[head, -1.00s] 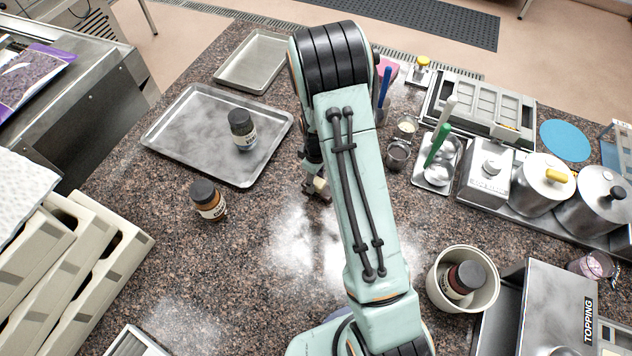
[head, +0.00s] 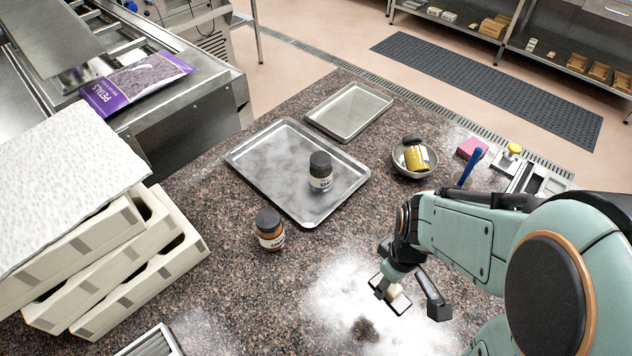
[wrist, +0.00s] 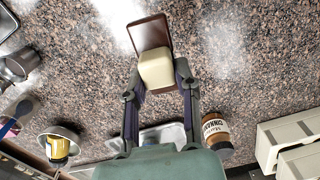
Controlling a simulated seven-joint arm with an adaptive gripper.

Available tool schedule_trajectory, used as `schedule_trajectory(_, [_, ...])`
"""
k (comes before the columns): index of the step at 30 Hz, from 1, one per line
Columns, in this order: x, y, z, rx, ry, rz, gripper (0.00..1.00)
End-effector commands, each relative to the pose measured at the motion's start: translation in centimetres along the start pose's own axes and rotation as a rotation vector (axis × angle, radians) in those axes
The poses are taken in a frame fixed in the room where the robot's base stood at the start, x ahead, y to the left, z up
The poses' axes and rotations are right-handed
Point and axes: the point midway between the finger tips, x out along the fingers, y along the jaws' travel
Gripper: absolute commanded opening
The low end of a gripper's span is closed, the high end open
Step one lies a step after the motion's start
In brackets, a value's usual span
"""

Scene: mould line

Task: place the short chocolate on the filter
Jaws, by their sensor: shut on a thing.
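My gripper (head: 393,289) is low over the whitish dusted patch of counter. It is shut on a small cream block (wrist: 157,69), which sits between both fingers in the wrist view. A dark brown flat rectangular plate (wrist: 151,32) shows just beyond the block; I cannot tell whether the two are joined. In the head view the block and plate are small and partly hidden by the fingers. I cannot tell for sure which thing is the short chocolate, and I make out no clear filter.
A metal tray (head: 255,160) holds a dark-lidded jar (head: 320,172); a brown jar (head: 269,230) stands in front. Stacked beige crates (head: 150,275) are at left. A bowl (head: 427,170) holds a yellow container. The dusted counter (head: 330,290) left of my gripper is clear.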

Motion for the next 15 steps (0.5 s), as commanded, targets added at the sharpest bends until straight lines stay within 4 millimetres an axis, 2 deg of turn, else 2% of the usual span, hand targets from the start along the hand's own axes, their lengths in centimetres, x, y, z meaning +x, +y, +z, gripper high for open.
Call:
schedule_trajectory(3, [-0.4, -0.3, 0.1, -0.067, 0.002, 0.001, 0.00])
schedule_trajectory(5, [-0.9, -0.7, -0.9, -0.148, 0.003, 0.002, 0.00])
schedule_trajectory(8, [-1.6, -2.3, -2.9, -0.299, 0.003, 0.001, 0.00])
schedule_trajectory(11, [-2.3, -4.9, -5.1, -0.479, 0.003, 0.001, 0.00])
schedule_trajectory(14, [-3.0, -8.7, -7.4, -0.696, 0.004, 0.001, 0.00])
schedule_trajectory(15, [-3.4, -10.7, -8.2, -0.793, 0.003, 0.001, 0.00])
